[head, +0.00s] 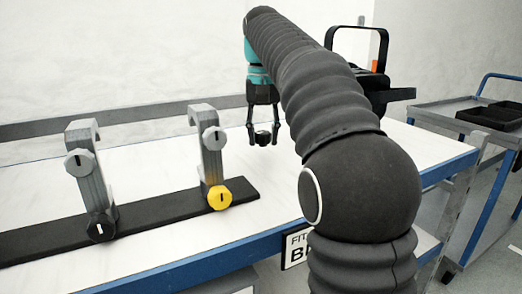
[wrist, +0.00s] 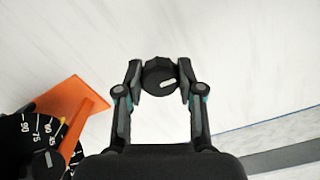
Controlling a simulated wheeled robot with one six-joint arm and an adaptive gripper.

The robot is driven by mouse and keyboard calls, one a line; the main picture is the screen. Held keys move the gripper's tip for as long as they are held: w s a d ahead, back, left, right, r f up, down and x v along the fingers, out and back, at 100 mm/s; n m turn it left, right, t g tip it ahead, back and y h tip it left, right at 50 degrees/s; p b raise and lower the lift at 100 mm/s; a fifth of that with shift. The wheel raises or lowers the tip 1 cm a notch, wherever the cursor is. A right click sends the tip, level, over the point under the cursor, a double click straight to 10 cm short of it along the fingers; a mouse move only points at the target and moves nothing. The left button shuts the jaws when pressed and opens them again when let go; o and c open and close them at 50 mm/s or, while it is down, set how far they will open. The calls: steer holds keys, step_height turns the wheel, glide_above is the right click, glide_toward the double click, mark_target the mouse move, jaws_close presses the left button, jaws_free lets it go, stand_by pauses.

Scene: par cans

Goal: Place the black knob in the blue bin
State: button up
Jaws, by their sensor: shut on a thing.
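My gripper (wrist: 160,80) is shut on a black knob (wrist: 158,74) with a short white mark, held between its two fingertips. In the head view my gripper (head: 263,133) hangs over the back of the white table, with the small dark knob (head: 263,138) at its tips. The knob looks raised above the table, but its height is hard to tell. Another black knob (head: 101,229) with a white mark is on the foot of the left grey clamp. I see no blue bin in either view.
Two grey clamps (head: 88,165) (head: 210,150) with grey and yellow knobs stand on a black rail at left. A black carrier (head: 385,90) stands behind my arm. A cart with black trays (head: 490,115) is at right. An orange piece (wrist: 75,105) lies by a dial.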

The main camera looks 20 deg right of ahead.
mark_target(262, 163)
steer(key=shift+w+a+f, duration=0.1)
steer(key=shift+w+f, duration=0.05)
steer(key=shift+f, duration=2)
steer(key=shift+f, duration=0.1)
steer(key=o, duration=1)
steer(key=shift+o, duration=0.2)
